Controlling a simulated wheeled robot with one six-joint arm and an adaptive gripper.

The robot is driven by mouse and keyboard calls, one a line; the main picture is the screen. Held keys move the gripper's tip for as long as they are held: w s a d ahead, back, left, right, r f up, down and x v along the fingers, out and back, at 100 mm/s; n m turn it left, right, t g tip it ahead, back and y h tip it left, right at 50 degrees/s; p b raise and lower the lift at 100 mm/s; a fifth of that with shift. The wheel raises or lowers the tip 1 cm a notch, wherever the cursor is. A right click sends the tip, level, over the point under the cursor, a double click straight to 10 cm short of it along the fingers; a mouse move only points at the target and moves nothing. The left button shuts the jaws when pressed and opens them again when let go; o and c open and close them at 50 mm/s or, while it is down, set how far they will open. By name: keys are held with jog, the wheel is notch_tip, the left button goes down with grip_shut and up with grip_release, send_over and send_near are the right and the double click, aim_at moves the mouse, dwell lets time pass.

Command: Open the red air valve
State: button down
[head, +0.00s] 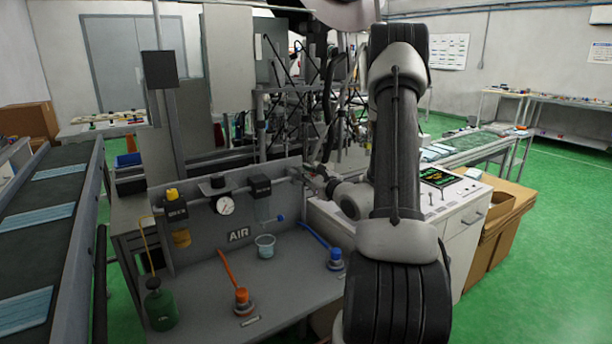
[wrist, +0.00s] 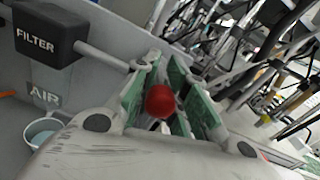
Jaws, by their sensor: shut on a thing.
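The red air valve's round knob (wrist: 160,102) shows in the wrist view between the green-padded fingers of my gripper (wrist: 165,82). My gripper is shut on it. A grey pipe (wrist: 105,57) runs from the black FILTER block (wrist: 45,35) to a fitting by the left finger. In the head view my gripper (head: 318,178) is at the right end of the AIR panel (head: 238,234), just right of the FILTER block (head: 260,187). The knob is not clearly seen there, and the rest of the valve is mostly hidden by the fingers.
A bench (head: 205,290) in front of the panel carries an orange lever (head: 236,285), a blue lever (head: 325,247) and a clear cup (head: 265,246). A green bottle (head: 160,306) stands at its left. A conveyor (head: 45,215) runs along the left. A white console (head: 460,220) is right of my arm.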

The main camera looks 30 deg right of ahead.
jog(key=shift+w+d+f+n+g+y, duration=0.1)
jog(key=shift+d+n+g+y, duration=0.35)
jog(key=shift+n+y, duration=0.75)
jog(key=shift+w+d+r+n+g+y, duration=0.1)
jog(key=shift+d+n+g+y, duration=0.4)
jog(key=shift+y, duration=1.1)
jog(key=shift+w+d+f+n+g+y, duration=0.1)
jog(key=shift+d+n+g+y, duration=0.3)
jog(key=shift+n+y, duration=0.85)
jog(key=shift+d+y, duration=0.15)
jog(key=shift+y, duration=0.1)
jog(key=c, duration=1.6)
grip_release()
jog(key=shift+s+d, duration=0.1)
jog(key=shift+s, duration=0.05)
